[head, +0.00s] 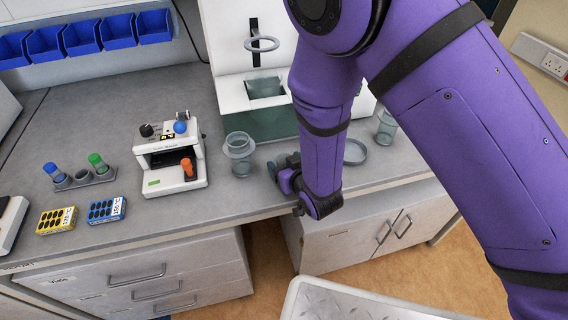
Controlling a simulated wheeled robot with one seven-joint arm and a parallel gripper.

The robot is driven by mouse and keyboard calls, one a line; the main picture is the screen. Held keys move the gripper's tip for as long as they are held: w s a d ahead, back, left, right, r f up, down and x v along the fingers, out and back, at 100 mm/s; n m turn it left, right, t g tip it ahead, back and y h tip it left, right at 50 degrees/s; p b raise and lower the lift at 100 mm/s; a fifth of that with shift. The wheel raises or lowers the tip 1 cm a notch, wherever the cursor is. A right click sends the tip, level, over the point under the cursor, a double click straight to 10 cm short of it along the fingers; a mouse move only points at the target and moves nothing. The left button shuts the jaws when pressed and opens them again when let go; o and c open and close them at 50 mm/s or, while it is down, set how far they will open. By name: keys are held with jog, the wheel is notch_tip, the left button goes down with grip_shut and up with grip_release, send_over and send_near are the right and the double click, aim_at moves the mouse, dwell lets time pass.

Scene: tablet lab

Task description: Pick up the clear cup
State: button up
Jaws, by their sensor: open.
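A clear cup (241,166) stands upright on the grey bench, right of the small white device, with a wide grey ring or collar around its upper part. A second clear cup (386,130) stands farther right, partly hidden by my arm. My gripper (276,170) is low over the bench, just right of the first cup and apart from it. It is open and seems empty. Its fingers are small and dark here, so their gap is hard to make out.
A white machine (225,80) stands behind, with a ring (262,44) on its upright. A loose grey ring (355,152) is right of my gripper. The white device (170,160) with coloured knobs stands left. A vial rack (84,178) and two boxes (57,220) (106,210) are farther left.

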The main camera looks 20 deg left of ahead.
jog(key=shift+a, duration=0.1)
jog(key=shift+c, duration=0.5)
jog(key=c, duration=0.7)
jog(key=shift+r, duration=0.15)
